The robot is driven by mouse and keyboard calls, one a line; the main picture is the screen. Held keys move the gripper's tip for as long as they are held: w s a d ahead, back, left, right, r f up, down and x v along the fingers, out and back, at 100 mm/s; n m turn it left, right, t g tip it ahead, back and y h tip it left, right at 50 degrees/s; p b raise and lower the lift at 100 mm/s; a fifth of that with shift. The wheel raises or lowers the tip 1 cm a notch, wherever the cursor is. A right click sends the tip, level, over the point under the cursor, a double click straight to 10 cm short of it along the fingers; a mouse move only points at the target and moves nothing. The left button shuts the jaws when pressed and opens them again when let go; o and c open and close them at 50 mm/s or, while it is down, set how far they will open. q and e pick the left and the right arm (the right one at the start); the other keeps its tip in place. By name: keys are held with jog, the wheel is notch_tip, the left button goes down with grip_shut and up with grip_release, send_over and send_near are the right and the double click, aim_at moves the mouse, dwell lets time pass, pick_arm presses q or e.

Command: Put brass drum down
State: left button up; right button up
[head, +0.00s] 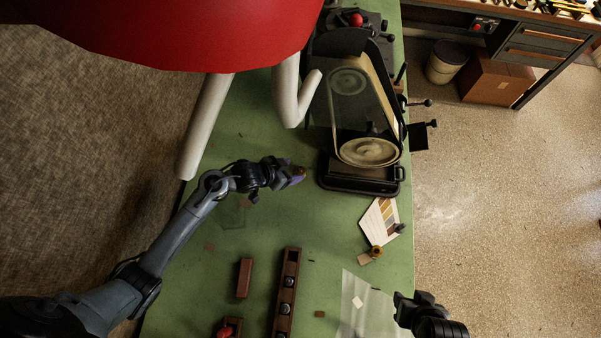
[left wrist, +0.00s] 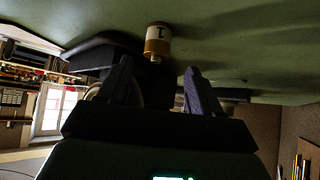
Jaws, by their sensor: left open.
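In the head view my left gripper (head: 291,175) is low over the green bench, left of the black machine's base, and largely hides the drum. My right gripper (head: 414,299) is at the lower right, away from the drum; its jaw opening is unclear.
A black machine with a belt (head: 345,115) stands just right of my left gripper. A colour-striped card (head: 381,220) and a small wooden piece with a round part (head: 371,254) lie nearer. A long wooden rack (head: 287,290) and a brown block (head: 244,278) lie below.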

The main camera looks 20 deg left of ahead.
aim_at(299, 170)
pick_arm(q)
jog(key=x, duration=0.4)
jog(key=shift+s+d, duration=0.1)
jog(key=shift+d, duration=0.2)
jog(key=shift+w+d+f, duration=0.15)
jog(key=shift+w+f, duration=0.2)
jog(key=shift+f, duration=0.15)
grip_shut()
jog(key=shift+r, duration=0.1)
